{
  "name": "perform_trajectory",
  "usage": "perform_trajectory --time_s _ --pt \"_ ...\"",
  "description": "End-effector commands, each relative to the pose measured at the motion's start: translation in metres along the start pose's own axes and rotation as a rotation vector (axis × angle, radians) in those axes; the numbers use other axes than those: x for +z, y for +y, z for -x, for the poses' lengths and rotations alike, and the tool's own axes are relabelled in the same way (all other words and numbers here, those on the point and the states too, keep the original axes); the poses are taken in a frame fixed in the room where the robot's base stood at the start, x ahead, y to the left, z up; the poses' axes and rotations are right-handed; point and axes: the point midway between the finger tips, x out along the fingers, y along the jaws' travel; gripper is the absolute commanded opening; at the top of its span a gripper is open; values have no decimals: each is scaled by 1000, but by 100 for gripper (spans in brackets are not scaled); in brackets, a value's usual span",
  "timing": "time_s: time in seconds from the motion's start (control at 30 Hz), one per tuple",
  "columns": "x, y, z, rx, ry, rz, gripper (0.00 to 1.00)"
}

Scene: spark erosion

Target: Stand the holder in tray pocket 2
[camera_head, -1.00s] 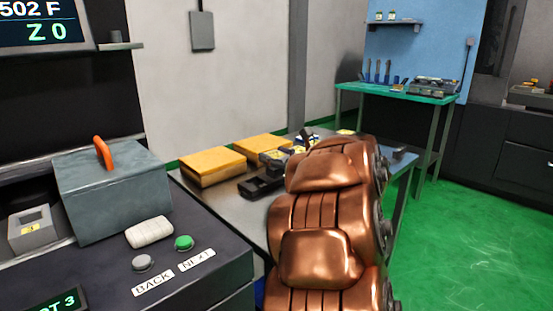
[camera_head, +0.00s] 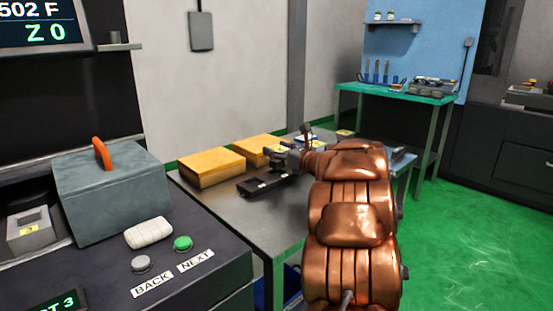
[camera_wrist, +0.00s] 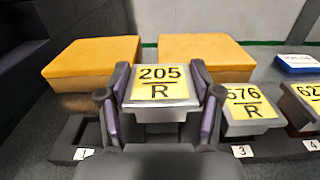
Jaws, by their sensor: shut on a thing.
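My gripper (camera_wrist: 160,92) is shut on a holder (camera_wrist: 160,108) with a yellow label reading 205 R. In the wrist view the holder sits between the two fingers, label facing the camera and about level. The dark tray (camera_wrist: 265,148) lies below, with white pocket numbers 1, 3 and 4 visible. Pocket 1 (camera_wrist: 75,132) is empty at the left. My gripper and the held holder cover the place between 1 and 3, so pocket 2 and the holder's lower end are hidden. I cannot tell whether the holder touches the tray.
A holder labelled 576 R (camera_wrist: 250,108) stands at pocket 3, close right of my gripper. Another holder (camera_wrist: 308,98) stands at pocket 4. Two orange-yellow blocks (camera_head: 212,167) (camera_wrist: 200,50) lie behind the tray. A blue-and-white item (camera_wrist: 298,65) lies at the back right.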

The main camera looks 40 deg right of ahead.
Motion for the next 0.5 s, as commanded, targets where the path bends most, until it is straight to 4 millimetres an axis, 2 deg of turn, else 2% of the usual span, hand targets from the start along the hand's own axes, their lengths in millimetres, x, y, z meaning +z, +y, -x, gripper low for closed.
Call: perform_trajectory --time_s 0.03,0.17,0.5 --pt "-11 1 0 1 1 -5 15" --pt "-26 1 0 1 1 -3 15" --pt "-28 1 0 0 0 1 15"
